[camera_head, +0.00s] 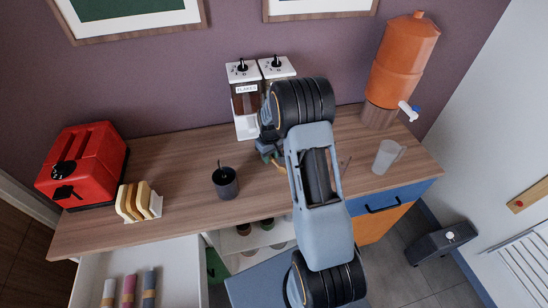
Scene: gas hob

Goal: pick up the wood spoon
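My gripper (267,152) is small and partly hidden behind my arm, over the middle of the wooden counter (180,152). I cannot see whether its fingers are open or shut. A small tan sliver (279,165) shows just below it; this may be part of the wood spoon, but I cannot be sure. I cannot tell whether my gripper touches it. A thin brown piece (345,163) shows at the right of my arm, also too small to name. My arm hides the counter between the two.
A dark cup (225,183) with a thin stick stands left of my gripper. Two dispensers (245,100) stand behind. A red toaster (85,165) and toast rack (139,203) are left; a clear jug (386,156) and orange dispenser (403,60) right. A drawer (180,270) is open below.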

